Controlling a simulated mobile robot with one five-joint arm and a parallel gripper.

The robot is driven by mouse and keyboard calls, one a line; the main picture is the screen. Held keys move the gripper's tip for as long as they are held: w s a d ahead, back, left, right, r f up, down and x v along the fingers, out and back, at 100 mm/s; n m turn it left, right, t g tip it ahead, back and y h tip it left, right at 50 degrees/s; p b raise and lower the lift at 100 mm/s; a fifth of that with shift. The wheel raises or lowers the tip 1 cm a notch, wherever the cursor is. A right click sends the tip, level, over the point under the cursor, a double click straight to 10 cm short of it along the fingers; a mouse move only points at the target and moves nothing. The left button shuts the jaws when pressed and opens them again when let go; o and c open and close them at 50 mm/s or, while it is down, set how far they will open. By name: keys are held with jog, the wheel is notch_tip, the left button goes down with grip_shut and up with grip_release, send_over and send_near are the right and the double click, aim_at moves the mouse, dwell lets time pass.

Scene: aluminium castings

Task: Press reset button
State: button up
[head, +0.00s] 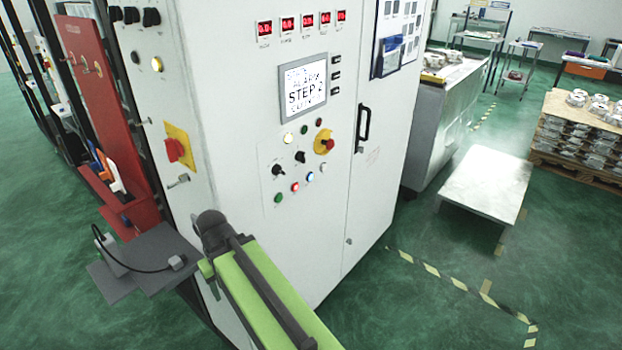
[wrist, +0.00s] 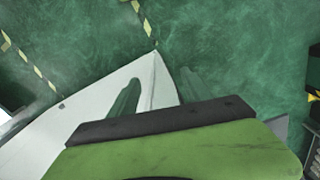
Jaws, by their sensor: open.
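The white control cabinet (head: 265,75) fills the middle of the head view. Its front panel has a green button (head: 278,198), a red lit button (head: 295,187), a blue lit button (head: 309,177) and a white button (head: 322,167) in a slanting row. Their labels are too small to read, so I cannot tell which one is reset.
A yellow-backed red knob (head: 324,142) and black selector switches (head: 278,170) sit near the buttons. A door handle (head: 363,124) is right of the panel. A dark plate with a cable (head: 150,260) stands at the cabinet's left. A low white table (head: 485,185) stands right; open floor lies in front.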

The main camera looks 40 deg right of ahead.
grip_shut()
dwell(1.5)
